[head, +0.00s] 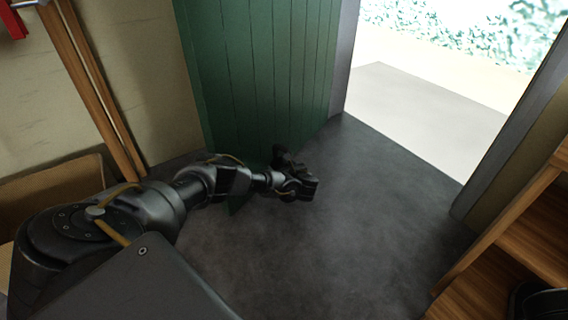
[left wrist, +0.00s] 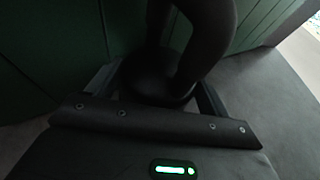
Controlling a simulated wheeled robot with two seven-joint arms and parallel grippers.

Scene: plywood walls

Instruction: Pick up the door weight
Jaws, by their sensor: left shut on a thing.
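The door weight (left wrist: 154,72) is a dark, smooth thing with a rounded lower part and thick curved pieces rising from it. In the left wrist view it sits between the fingers of my left gripper (left wrist: 160,92), which is shut on it. In the head view my left gripper (head: 306,186) is low in front of the green door (head: 260,70), near its bottom edge. There the weight is hard to tell from the dark gripper. I cannot tell whether the weight touches the floor. My right gripper is not in view.
The dark grey floor (head: 350,240) is clear to the right of the gripper. A bright doorway (head: 430,115) opens at the right. A wooden shelf (head: 510,240) stands at the lower right. Wooden poles (head: 95,90) and a brown box (head: 60,185) are at the left.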

